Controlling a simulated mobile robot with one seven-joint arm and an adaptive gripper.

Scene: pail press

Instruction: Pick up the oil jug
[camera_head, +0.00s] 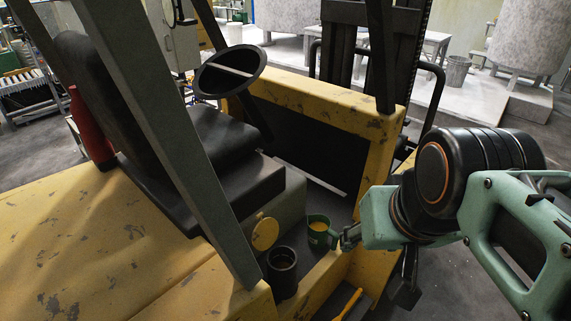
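A small green jug (317,237) with yellow contents stands upright on the forklift's floor; I take it as the oil jug. My gripper (343,239) reaches in from the right, its fingertips right beside the jug's right side. The fingers are small and partly hidden by my green wrist, so I cannot tell whether they are open or shut, or touch the jug.
A dark cylindrical container (282,273) stands front left of the jug, with a round yellow cap (265,233) behind it. The yellow forklift frame (382,140), seat (222,145), steering wheel (231,71) and grey pillar (165,130) crowd the space. A yellow-orange bar (348,305) is below.

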